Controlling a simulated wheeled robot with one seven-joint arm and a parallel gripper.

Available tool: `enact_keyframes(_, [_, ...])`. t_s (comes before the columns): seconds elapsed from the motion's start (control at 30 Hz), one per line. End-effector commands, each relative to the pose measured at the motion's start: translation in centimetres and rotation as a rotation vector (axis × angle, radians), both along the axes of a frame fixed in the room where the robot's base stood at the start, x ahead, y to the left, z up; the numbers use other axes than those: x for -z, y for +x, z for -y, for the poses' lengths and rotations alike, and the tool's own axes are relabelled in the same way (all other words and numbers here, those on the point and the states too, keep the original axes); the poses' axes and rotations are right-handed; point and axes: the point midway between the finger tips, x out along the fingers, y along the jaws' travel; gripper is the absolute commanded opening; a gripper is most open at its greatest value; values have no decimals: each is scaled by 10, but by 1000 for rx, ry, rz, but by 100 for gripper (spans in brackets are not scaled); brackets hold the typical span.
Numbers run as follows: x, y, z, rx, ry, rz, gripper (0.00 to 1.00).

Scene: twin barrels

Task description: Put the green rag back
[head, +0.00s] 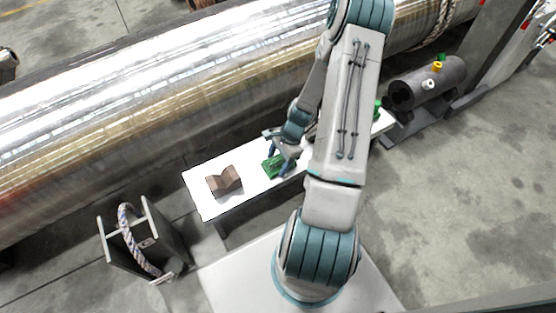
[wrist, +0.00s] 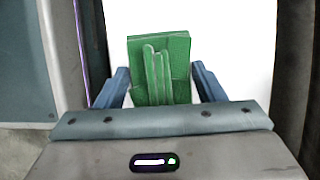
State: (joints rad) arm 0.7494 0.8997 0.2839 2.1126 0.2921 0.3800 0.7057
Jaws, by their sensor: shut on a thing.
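The green rag (head: 274,167) is at the white bench, right of a brown notched block. In the wrist view the green rag (wrist: 175,62) is a flat green piece with a raised fold along its middle, between the two blue fingers. My gripper (head: 281,157) points down at the bench and is shut on the rag. The wrist view also shows my gripper (wrist: 160,80). Where the fingers touch the rag is partly hidden, and I cannot tell whether the rag rests on the bench or is just above it.
The white bench (head: 203,197) holds the brown notched block (head: 225,182). A small green thing (head: 377,109) shows at its right end, behind my arm. A big shiny barrel (head: 200,90) runs behind. A grey pipe with coloured knobs (head: 440,84) stands right; a roped metal stand (head: 172,232) left.

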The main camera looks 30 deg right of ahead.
Motion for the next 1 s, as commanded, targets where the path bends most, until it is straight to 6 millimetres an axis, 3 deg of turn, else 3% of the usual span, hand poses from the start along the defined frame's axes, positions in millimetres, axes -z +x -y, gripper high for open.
enact_keyframes(0.03, [2,0,0,0,0,0,66])
enact_keyframes(0.1, [1,0,0,0,0,0,85])
enact_keyframes(0.47, [-4,0,0,-1,0,0,85])
enact_keyframes(1.0, [-98,1,39,1,-2,1,85])
